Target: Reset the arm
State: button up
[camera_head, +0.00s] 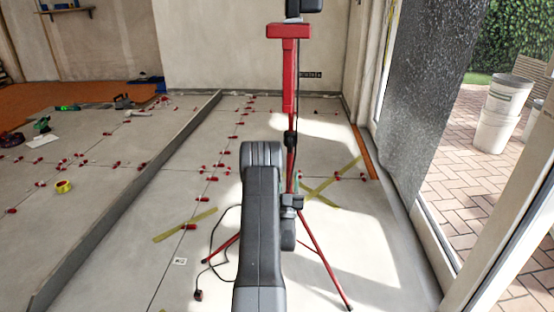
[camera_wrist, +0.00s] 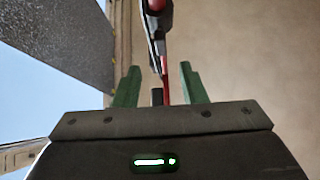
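My arm stands upright in the middle of the head view, with its wrist part near the red stand. My gripper (camera_wrist: 158,88) shows in the wrist view with two green fingers apart and nothing between them that I can see held. The red tripod stand (camera_head: 289,75) rises just behind my arm in the head view. In the wrist view a red and black part of the stand (camera_wrist: 160,22) shows beyond the fingers; I cannot tell how far away it is. In the head view the fingers are mostly hidden by my arm.
Red tile clips (camera_head: 213,179) dot the grey floor. Yellow strips (camera_head: 185,225) and a black cable (camera_head: 214,250) lie near the stand's legs. A low ledge (camera_head: 130,194) runs along the left. White buckets (camera_head: 497,112) stand outside the door at the right. Tools lie at the far left.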

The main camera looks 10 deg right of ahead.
aim_at(290, 140)
jog(key=b+x, duration=0.2)
jog(key=x, duration=1.1)
jog(key=shift+w+r+b, duration=0.2)
jog(key=shift+r+b, duration=0.1)
jog(key=shift+b, duration=0.1)
jog(key=p+v, duration=0.3)
jog(key=v, duration=1.1)
jog(key=shift+m, duration=0.4)
jog(key=b+x, duration=0.3)
jog(key=x, duration=1.1)
jog(key=shift+w+r, duration=0.1)
jog(key=m+g+h, duration=0.2)
jog(key=m+h, duration=0.1)
jog(key=m, duration=0.1)
jog(key=m+g+h, duration=0.2)
jog(key=m+h, duration=0.1)
jog(key=m, duration=0.1)
jog(key=m+g+h, duration=0.2)
jog(key=m+h, duration=0.2)
jog(key=shift+d, duration=0.25)
